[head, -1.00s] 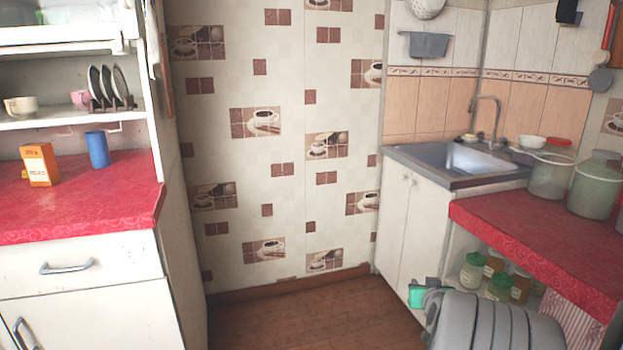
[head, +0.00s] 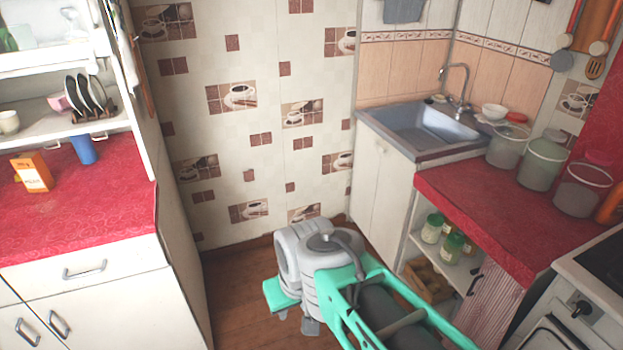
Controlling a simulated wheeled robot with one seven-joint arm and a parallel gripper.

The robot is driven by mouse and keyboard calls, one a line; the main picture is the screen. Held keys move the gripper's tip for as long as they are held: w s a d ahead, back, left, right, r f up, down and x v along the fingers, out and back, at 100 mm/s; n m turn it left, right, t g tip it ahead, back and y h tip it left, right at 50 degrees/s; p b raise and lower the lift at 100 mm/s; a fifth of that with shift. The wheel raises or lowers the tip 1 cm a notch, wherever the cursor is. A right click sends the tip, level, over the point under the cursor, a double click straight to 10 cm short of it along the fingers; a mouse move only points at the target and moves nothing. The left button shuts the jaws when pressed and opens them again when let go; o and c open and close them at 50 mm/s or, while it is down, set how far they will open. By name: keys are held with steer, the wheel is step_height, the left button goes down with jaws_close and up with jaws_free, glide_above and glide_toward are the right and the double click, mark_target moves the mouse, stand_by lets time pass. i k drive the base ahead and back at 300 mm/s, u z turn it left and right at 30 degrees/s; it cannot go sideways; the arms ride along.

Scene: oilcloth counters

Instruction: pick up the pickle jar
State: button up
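Several small glass jars with green lids (head: 432,229) stand on the open shelf under the right red counter; another of these jars (head: 452,246) stands beside the first. Larger jars with greenish contents, one of them (head: 541,165) near the middle, stand on top of that counter. I cannot tell which of these is the pickle jar. My grey and green arm reaches in from the bottom. My gripper (head: 287,302) is at its far end, over the wooden floor between the cabinets and apart from all the jars. Its fingers are not clear.
A left red counter (head: 90,215) holds an orange box (head: 33,173) and a blue cup (head: 84,149). A sink (head: 425,130) stands at the back right, a stove (head: 590,270) at the right edge. A wooden crate (head: 428,280) sits low under the right counter. Floor between is free.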

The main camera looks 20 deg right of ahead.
mark_target(430, 235)
steer(key=z, duration=2.25)
